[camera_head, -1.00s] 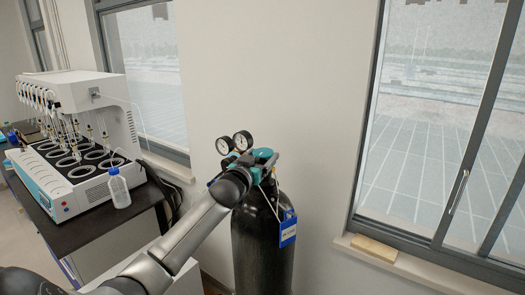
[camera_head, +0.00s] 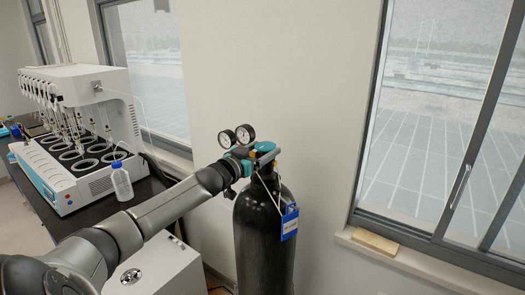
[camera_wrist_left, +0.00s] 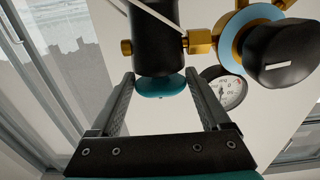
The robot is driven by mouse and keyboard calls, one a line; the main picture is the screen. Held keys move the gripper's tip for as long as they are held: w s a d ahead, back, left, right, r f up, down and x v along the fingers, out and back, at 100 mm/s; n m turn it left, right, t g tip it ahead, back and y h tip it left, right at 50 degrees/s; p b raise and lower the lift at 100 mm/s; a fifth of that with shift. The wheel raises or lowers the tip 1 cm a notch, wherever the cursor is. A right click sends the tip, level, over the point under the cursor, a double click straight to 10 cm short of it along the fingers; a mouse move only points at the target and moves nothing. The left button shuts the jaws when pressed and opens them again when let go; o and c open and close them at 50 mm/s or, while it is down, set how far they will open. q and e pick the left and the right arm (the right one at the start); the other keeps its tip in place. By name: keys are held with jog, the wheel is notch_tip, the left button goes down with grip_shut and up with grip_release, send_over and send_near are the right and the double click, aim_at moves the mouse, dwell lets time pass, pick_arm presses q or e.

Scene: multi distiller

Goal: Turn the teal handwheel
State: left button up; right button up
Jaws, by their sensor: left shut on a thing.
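The teal handwheel shows in the left wrist view (camera_wrist_left: 160,87) as a small rounded disc on the end of a black cylindrical part. My left gripper (camera_wrist_left: 160,76) has one finger on each side of it and is shut on it. My wrist and the gripper hide part of the valve there, so the wheel is hard to tell apart. My right gripper is not in view.
A blue tag (camera_head: 289,224) hangs from the cylinder neck on a white cord. Brass fittings (camera_wrist_left: 200,40) and a gauge (camera_wrist_left: 228,90) sit close to my right-hand finger in the wrist view. A distiller (camera_head: 85,150) and a bottle (camera_head: 121,182) stand on the left bench.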

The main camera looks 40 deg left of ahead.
pick_arm(q)
jog(key=o, duration=1.2)
jog(key=shift+d+n+y, duration=0.1)
jog(key=shift+n+y, duration=0.3)
jog(key=shift+y, duration=0.3)
